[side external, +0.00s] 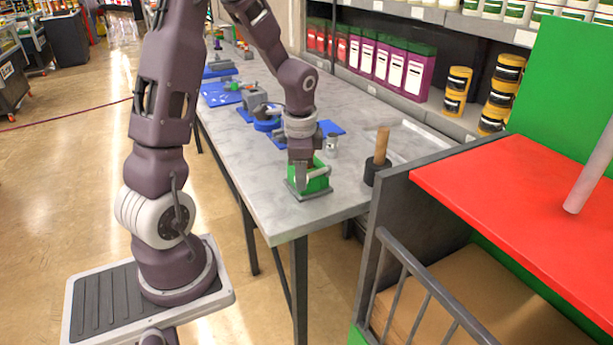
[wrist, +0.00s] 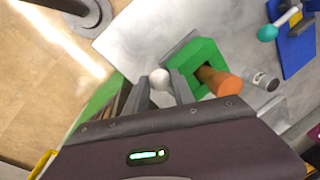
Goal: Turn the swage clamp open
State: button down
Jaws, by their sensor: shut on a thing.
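The swage clamp is a green block on a dark grey base (side external: 318,184), standing near the front end of the grey table. In the wrist view its green body (wrist: 200,60) shows just right of my fingers, with an orange-brown cylinder (wrist: 220,83) sticking out of it. My gripper (side external: 303,168) is low over the clamp, pointing down. In the wrist view my gripper (wrist: 160,90) has a finger on each side of a pale round-ended handle (wrist: 160,78) and is shut on it. The fingers hide the handle's lower part, and my gripper covers part of the clamp in the side view.
A wooden-handled tool in a black holder (side external: 377,160) stands to the right. A small metal cylinder (side external: 331,144) stands behind the clamp; blue trays with parts (side external: 222,93) lie farther back. A red-topped cart (side external: 520,180) is at the right. The table's front corner is bare.

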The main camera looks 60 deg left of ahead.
jog(key=shift+s+a+m, duration=0.1)
jog(key=shift+a+m, duration=0.45)
jog(key=shift+m, duration=0.15)
jog(key=c, duration=1.1)
grip_release()
jog(key=shift+o, duration=0.2)
